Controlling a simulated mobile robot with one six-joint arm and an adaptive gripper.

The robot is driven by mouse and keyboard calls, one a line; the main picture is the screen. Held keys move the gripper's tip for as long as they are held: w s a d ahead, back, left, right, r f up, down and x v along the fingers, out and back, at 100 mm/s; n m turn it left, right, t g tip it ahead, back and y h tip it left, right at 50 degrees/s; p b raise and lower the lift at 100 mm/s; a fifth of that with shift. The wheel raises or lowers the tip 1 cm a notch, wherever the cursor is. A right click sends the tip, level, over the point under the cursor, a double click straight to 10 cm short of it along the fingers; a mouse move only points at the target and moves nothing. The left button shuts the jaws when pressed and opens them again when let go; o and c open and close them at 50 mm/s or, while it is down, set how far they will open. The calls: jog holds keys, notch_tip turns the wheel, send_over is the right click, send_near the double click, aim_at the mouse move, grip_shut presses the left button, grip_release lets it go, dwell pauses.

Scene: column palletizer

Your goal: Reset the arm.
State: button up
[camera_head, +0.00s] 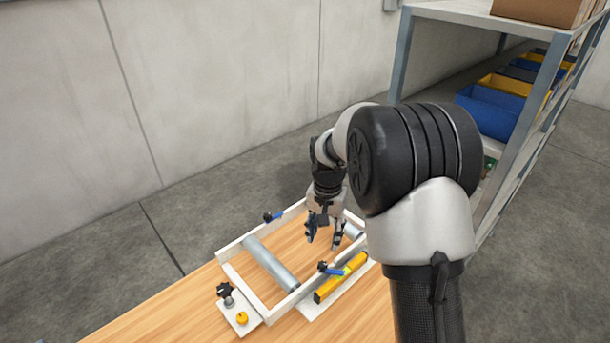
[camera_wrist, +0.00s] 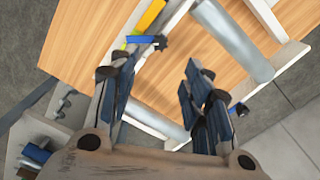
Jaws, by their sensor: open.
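My arm reaches from the right of the head view over the wooden table (camera_head: 180,312). My gripper (camera_head: 324,238) points down over the far end of a white frame (camera_head: 236,285) with grey rollers. In the wrist view my gripper (camera_wrist: 160,85) is open, its two blue-padded fingers apart with nothing between them. Bare wood and part of the white frame show beyond the fingers. Whether the fingertips touch the frame is hard to tell.
A grey roller (camera_head: 271,263) spans the frame. A yellow bar (camera_head: 341,277), a blue-handled clamp (camera_head: 330,269) and a black knob (camera_head: 224,290) sit along it. A shelf rack (camera_head: 403,55) with blue bins (camera_head: 492,110) stands at right. The table's near left is clear.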

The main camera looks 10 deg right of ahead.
jog(key=s+r+n+t+b, duration=0.25)
jog(key=s+r+b, duration=0.35)
jog(key=s+r, duration=0.5)
jog(key=s+f+n+t+b, duration=0.1)
jog(key=s+f+n+b, duration=0.1)
jog(key=s, duration=0.7)
jog(key=s+f+n+t+b, duration=0.1)
jog(key=s+f+b, duration=0.2)
jog(key=s, duration=0.7)
jog(key=shift+s+d+f+n+b, duration=0.25)
jog(key=shift+f+n+b, duration=0.15)
jog(key=shift+b, duration=0.35)
